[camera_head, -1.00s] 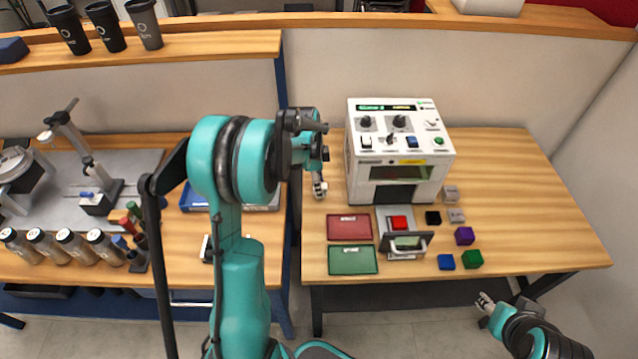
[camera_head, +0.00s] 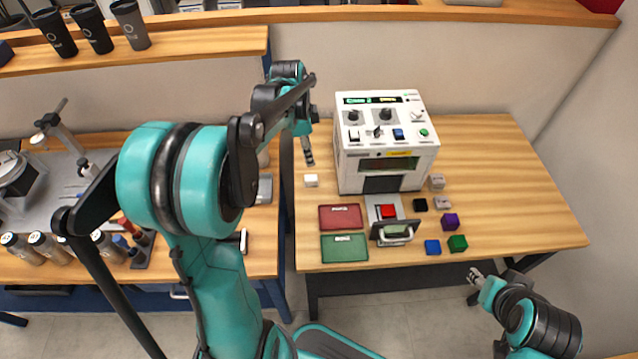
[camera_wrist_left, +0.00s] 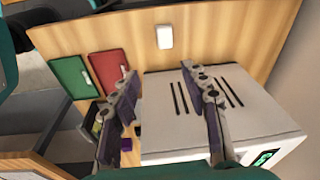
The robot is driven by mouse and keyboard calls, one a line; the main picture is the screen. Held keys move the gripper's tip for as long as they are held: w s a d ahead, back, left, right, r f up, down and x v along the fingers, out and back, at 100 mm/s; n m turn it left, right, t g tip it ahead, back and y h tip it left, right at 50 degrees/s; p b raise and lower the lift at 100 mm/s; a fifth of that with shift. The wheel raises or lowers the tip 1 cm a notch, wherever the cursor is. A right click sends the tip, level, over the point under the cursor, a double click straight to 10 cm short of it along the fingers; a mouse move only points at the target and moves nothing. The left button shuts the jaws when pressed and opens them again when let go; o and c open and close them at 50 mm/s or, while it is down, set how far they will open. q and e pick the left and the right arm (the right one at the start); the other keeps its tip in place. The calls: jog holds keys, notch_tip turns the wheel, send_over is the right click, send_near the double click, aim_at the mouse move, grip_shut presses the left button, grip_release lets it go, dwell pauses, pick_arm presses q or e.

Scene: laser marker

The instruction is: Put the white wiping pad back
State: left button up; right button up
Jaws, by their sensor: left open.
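The white wiping pad (camera_head: 311,180) is a small white block lying on the wooden table, left of the laser marker (camera_head: 385,142) and behind the red tray (camera_head: 340,217). My left gripper (camera_head: 308,157) is open and empty, just behind the pad in the head view. In the left wrist view the pad (camera_wrist_left: 165,37) lies flat on the wood, beyond and between my open fingertips (camera_wrist_left: 158,70), apart from them. My right gripper (camera_head: 475,275) hangs in front of the table's front edge; its fingers are too small to judge.
A green tray (camera_head: 344,248) lies in front of the red one. Several small coloured blocks lie to the right. The table's right side is clear.

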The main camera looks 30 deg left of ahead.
pick_arm(q)
jog(key=s+d+r+n+t, duration=0.2)
jog(key=s+d+n+t, duration=0.1)
jog(key=s+d+n, duration=0.2)
jog(key=s+d+r+n+t+y, duration=0.1)
jog(key=s+d+n, duration=0.4)
jog(key=s+d, duration=0.5)
jog(key=shift+s+r+t, duration=0.35)
jog(key=shift+s+t, duration=0.55)
